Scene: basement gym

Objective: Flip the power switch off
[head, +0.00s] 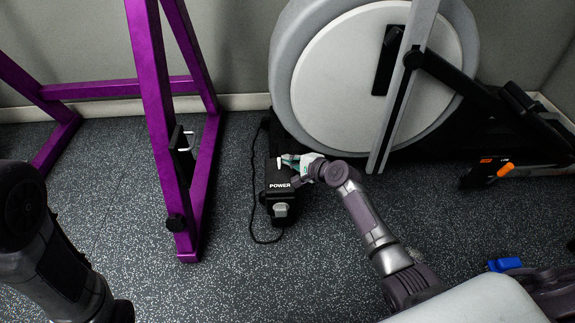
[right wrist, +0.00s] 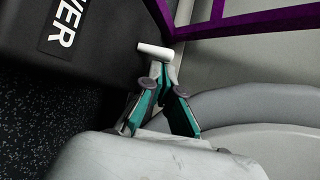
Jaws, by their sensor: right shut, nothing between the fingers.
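The black power box (head: 279,193) sits on the floor in front of the grey wheel housing, with a white POWER label on its face. A small white switch lever (head: 285,163) sticks out above the label; in the right wrist view it is a white cylinder (right wrist: 155,50) right at the fingertips. My right gripper (head: 291,160) is at the lever from the right, its teal fingers (right wrist: 163,68) closed together with nothing between them. The fingertips appear to touch or nearly touch the lever; I cannot tell which. My left arm shows at the left, its gripper out of view.
A purple metal frame (head: 156,110) stands left of the box. The large grey wheel housing (head: 345,75) is behind and right of it. A thin black cable (head: 252,200) lies along the box's left side. Speckled floor (head: 225,270) in front is clear.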

